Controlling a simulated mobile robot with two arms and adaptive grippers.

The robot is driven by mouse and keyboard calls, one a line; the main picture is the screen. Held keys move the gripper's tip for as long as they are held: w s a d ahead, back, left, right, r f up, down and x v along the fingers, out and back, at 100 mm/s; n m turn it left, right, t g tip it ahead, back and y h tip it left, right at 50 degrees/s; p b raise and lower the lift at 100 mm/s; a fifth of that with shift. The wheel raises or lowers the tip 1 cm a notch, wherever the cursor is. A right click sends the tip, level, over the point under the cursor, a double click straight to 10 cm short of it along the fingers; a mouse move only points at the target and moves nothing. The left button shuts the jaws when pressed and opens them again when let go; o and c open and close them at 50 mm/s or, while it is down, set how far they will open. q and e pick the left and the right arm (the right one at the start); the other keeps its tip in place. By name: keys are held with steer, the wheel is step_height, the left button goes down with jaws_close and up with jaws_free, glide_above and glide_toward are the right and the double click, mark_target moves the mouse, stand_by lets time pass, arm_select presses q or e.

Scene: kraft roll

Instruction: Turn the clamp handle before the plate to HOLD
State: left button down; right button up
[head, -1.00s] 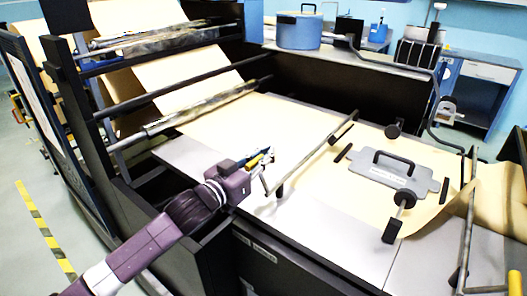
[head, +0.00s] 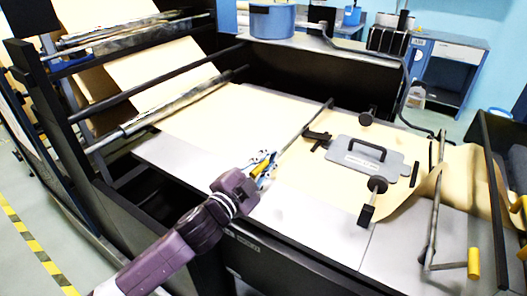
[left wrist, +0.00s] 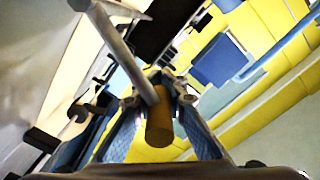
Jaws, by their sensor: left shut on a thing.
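My left gripper (head: 263,170) is shut on the yellow grip of the clamp handle, at the near end of a thin grey rod (head: 303,128) left of the plate. In the left wrist view the yellow grip (left wrist: 160,126) lies between the two fingers of the left gripper (left wrist: 160,112), and a grey crank arm runs up from it. The grey plate (head: 394,169), with a black handle on top, lies flat on the brown paper right of the rod. No HOLD mark can be read. My right gripper is not in view.
A second rod (head: 435,205) with a free yellow grip (head: 474,262) stands right of the plate. Black knobs (head: 377,185) sit beside the plate. A blue pot (head: 272,22) stands on the back shelf.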

arm_select(q)
steer(key=shift+s+d+f+m, duration=0.3)
steer(key=shift+d+m, duration=0.2)
steer(key=shift+m, duration=0.4)
steer(key=shift+f, duration=0.15)
steer(key=c, duration=1.9)
jaws_free()
steer(key=v, duration=1.2)
